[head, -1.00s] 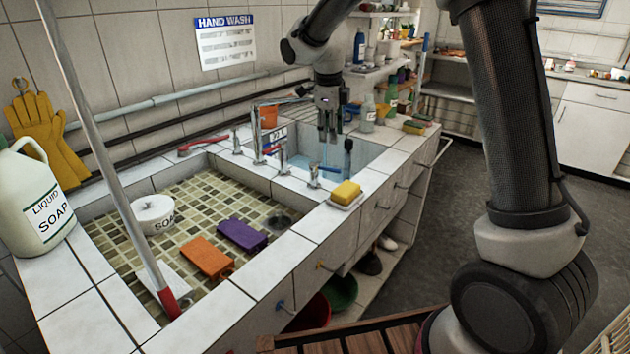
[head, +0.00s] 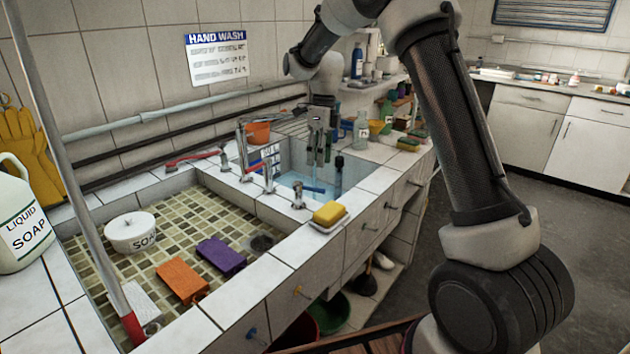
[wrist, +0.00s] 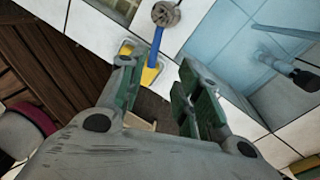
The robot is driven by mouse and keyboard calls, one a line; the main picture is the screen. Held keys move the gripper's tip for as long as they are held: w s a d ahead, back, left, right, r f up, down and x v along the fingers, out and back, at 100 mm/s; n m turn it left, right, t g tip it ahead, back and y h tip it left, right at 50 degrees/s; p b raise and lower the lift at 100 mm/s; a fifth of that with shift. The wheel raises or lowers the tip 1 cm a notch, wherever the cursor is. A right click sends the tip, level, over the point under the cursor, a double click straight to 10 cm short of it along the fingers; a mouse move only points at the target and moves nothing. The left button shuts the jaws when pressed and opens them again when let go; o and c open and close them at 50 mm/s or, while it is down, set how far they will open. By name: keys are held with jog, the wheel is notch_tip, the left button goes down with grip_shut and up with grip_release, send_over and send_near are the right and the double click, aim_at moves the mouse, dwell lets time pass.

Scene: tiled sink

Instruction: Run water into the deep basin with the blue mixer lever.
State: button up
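The blue mixer lever (head: 314,189) sticks out from a metal tap body (head: 298,194) on the tiled ledge by the deep basin (head: 352,176). In the wrist view the lever (wrist: 157,48) runs from its round metal base (wrist: 165,13) toward the gap between my fingertips. My gripper (head: 318,160) points down above the basin, with the lever below it. In the wrist view my gripper (wrist: 156,66) is open, its green-padded fingers apart and nothing held. I cannot tell whether they touch the lever. The basin interior looks pale blue; no running stream is clear.
A yellow sponge (head: 328,212) sits on a dish at the front ledge. A dark-headed upright object (head: 338,168) stands at the basin near my gripper. The shallow mosaic sink (head: 188,225) on the left holds orange and purple blocks and a soap pot. Bottles stand beyond the basin.

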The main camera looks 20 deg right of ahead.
aim_at(310, 189)
jog(key=f, duration=0.2)
jog(key=s+f, duration=0.1)
jog(key=f, duration=0.2)
jog(key=s+a+f, duration=0.1)
jog(key=f, duration=0.1)
jog(key=shift+f, duration=0.3)
jog(key=shift+c, duration=0.2)
grip_shut()
